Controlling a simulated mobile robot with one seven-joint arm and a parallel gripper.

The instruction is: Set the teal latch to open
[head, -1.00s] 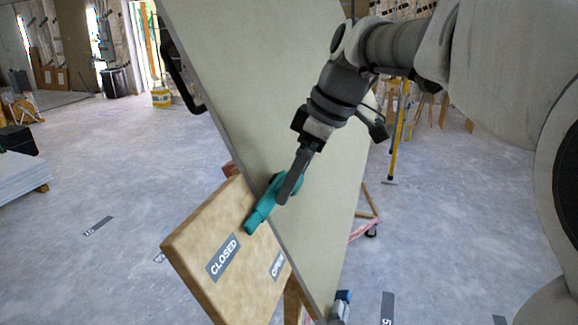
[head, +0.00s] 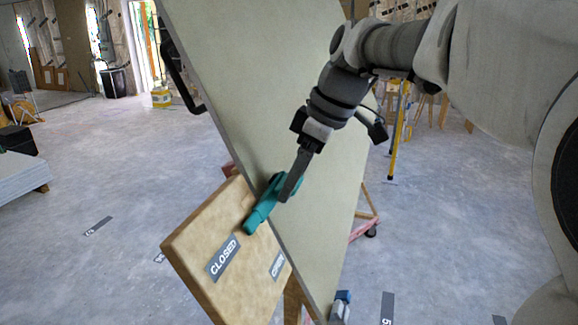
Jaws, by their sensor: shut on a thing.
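The teal latch (head: 261,212) sits on a tilted wooden board (head: 205,238). Its handle slants down and left, with its free end near the top of the CLOSED label (head: 223,259). The OPEN label (head: 278,265) is to the right, close to the panel's edge and partly hidden. My gripper (head: 289,190) is shut on the teal latch near its upper end. The fingers cover part of the latch there, so the exact hold is hard to see.
A large pale green panel (head: 258,110) stands tilted behind my gripper and beside the board. A black handle (head: 180,80) is on its left edge. A blue-and-grey clamp (head: 341,305) is at its lower end. Open concrete floor (head: 110,180) lies to the left.

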